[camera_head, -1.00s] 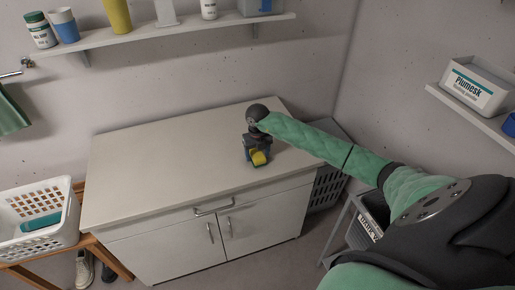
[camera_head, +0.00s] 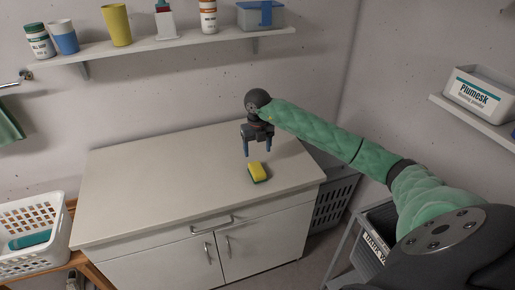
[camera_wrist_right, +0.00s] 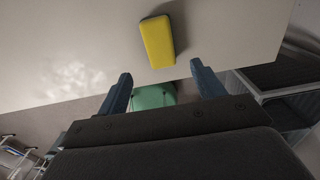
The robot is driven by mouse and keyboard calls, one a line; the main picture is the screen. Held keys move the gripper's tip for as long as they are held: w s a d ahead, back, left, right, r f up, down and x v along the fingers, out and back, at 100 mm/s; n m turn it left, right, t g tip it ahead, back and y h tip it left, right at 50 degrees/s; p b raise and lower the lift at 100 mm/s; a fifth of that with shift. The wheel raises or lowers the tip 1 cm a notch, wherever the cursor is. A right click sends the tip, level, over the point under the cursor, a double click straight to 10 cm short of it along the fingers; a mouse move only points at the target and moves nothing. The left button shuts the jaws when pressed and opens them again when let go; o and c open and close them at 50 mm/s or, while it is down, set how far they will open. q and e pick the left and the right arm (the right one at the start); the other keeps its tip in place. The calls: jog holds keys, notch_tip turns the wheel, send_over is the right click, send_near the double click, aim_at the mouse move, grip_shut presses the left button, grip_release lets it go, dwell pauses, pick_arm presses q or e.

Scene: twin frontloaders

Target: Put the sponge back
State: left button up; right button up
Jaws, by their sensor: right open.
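The sponge (camera_head: 257,171) is yellow with a dark underside and lies on the white cabinet top (camera_head: 150,185), right of its middle. My right gripper (camera_head: 258,152) is open and empty, raised above the cabinet top just behind the sponge, fingers pointing down. In the right wrist view the sponge (camera_wrist_right: 157,41) lies beyond the two blue fingertips, apart from them, and the open jaws (camera_wrist_right: 161,78) have nothing between them. My left gripper is in neither view.
A wall shelf (camera_head: 170,46) with bottles, cups and a blue-grey box (camera_head: 260,15) runs above the cabinet. A white basket (camera_head: 30,240) stands at left. At right are a shelf with a white Plumesk box (camera_head: 480,93) and a grey basket (camera_head: 335,197). The cabinet's left side is clear.

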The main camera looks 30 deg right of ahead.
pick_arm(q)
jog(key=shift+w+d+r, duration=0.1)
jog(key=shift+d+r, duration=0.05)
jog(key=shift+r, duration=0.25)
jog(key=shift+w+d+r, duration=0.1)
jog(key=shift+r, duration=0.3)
pick_arm(e)
jog(key=shift+r, duration=0.8)
jog(key=shift+a+f, duration=0.1)
